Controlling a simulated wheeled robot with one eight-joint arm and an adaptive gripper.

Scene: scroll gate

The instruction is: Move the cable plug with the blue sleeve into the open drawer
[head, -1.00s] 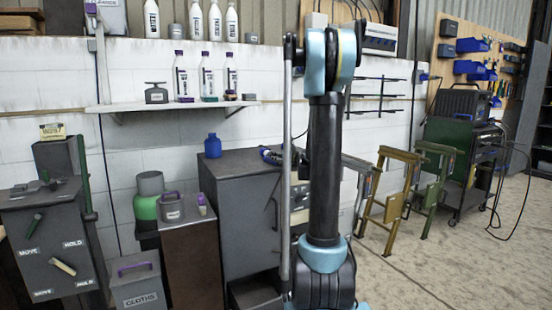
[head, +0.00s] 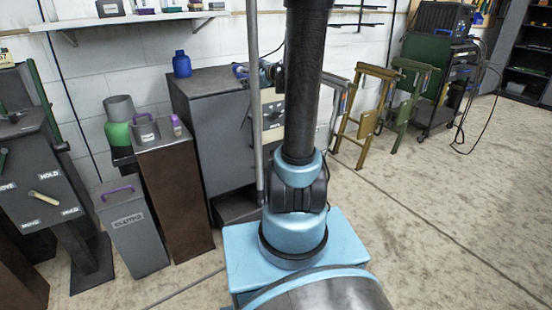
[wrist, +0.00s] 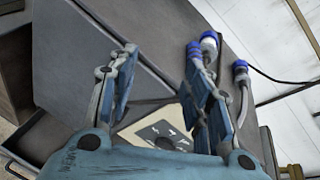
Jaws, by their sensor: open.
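Blue-sleeved cable plugs show at the upper right of the wrist view: one (wrist: 240,68) has a black cable running off right, and another (wrist: 208,44) stands close by, behind my right finger. I cannot tell which is the task's plug. My gripper (wrist: 161,60) is open and empty over the grey cabinet; its right finger overlaps the nearer plugs in the picture. In the head view a small blue-and-dark plug (head: 240,71) shows on the cabinet top (head: 205,80), partly behind my arm. The open drawer (head: 236,207) is low on the cabinet's front, partly hidden by my arm.
A light panel with dark markings (wrist: 160,135) lies below my fingers in the wrist view. A blue bottle (head: 182,64) stands on the cabinet. A brown pedestal (head: 178,200) and a cloths bin (head: 133,235) stand left.

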